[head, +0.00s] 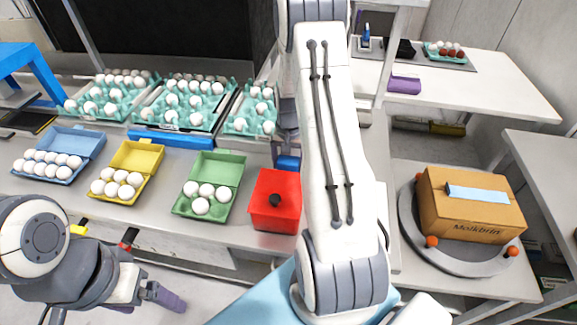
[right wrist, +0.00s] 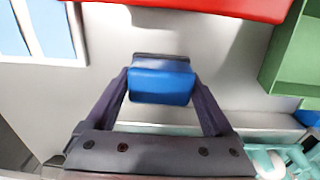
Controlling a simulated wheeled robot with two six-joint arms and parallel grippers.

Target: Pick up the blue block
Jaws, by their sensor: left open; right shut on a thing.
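The blue block (head: 288,162) is behind the red box in the head view, partly hidden by my right arm. In the right wrist view the blue block (right wrist: 160,85) sits between the two dark fingers of my right gripper (right wrist: 161,84), which is shut on it. I cannot tell whether the block touches the counter or is just above it. My right gripper is mostly hidden behind my arm in the head view. My left gripper (head: 160,295) is open and empty, low at the left in front of the counter.
A red box (head: 276,201) with a black knob stands close to the block. Green (head: 222,166), yellow (head: 137,154) and blue (head: 75,138) egg cartons stand to its left. Teal egg trays (head: 182,103) are behind. A cardboard box (head: 470,205) is on a round stand at right.

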